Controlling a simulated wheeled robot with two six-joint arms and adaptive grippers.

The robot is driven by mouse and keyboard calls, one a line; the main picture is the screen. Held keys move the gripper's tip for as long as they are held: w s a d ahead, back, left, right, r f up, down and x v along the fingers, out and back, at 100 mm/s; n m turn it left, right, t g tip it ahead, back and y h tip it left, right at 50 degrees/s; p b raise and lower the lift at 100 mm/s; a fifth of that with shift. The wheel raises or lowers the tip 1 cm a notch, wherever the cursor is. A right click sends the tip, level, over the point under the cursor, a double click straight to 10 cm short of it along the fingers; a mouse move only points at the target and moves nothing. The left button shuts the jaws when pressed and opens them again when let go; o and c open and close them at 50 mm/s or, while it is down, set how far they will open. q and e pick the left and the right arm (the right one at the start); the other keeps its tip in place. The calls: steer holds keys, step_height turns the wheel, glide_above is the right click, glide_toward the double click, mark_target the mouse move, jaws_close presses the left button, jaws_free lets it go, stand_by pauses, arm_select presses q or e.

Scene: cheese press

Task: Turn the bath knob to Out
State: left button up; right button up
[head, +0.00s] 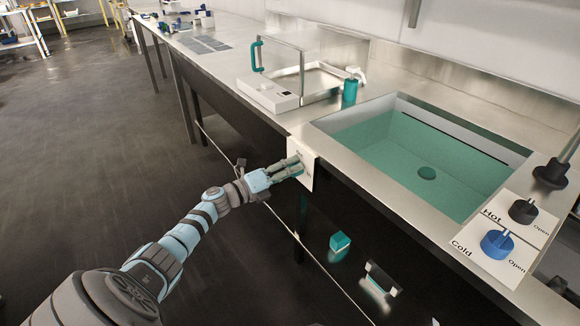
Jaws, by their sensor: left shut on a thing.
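A small white panel (306,150) is fixed to the front edge of the metal counter, just left of the basin. My left gripper (291,168) reaches the panel from the left, with its fingers shut on the bath knob there. The fingers hide the knob almost wholly, so its pointing direction cannot be told. The panel's small lettering is too small to read. My right gripper is not in view.
The basin (340,119) with a teal inside is set into the counter (222,88). A Hot knob (523,211) and a blue Cold knob (497,244) stand at right. A white scale-like device (268,94) and a teal bottle (350,92) stand behind. Floor (90,160) at left is clear.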

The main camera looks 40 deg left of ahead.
arm_select(q)
steer(key=shift+n, duration=0.5)
steer(key=shift+n+p, duration=0.5)
steer(key=shift+n, duration=0.4)
steer(key=n+p, duration=0.1)
steer(key=n, duration=0.1)
steer(key=shift+n, duration=1)
steer(key=shift+f+n+p, duration=0.1)
steer(key=shift+n+p, duration=0.2)
steer(key=shift+n, duration=0.6)
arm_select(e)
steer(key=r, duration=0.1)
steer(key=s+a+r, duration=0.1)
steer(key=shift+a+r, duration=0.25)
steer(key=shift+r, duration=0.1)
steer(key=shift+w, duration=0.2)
arm_select(q)
steer(key=o, duration=1.2)
steer(key=shift+c, duration=0.2)
